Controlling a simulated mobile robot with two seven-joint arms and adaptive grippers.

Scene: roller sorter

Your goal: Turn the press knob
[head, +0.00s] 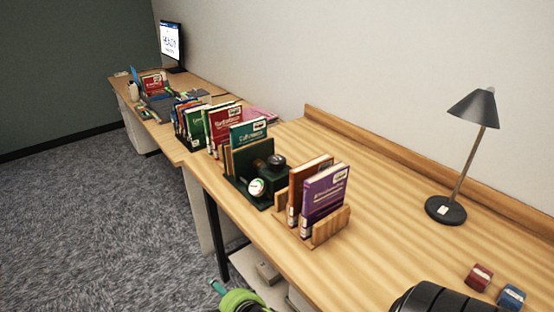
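A dark green book press (249,190) stands on the wooden desk near the middle of the head view. It has a round black knob (276,160) on top and a white-faced dial (256,187) with a green and red band on its front. A teal book (248,132) stands upright at the press's back left. Neither of my grippers can be made out in this view, and nothing is seen touching the knob.
A wooden holder (331,225) with a purple book (325,190) and an orange book (309,172) stands right of the press. Further right are a lamp (446,209), a red block (479,277) and a blue block (511,297). A dark ribbed shape (450,296) covers the bottom right.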

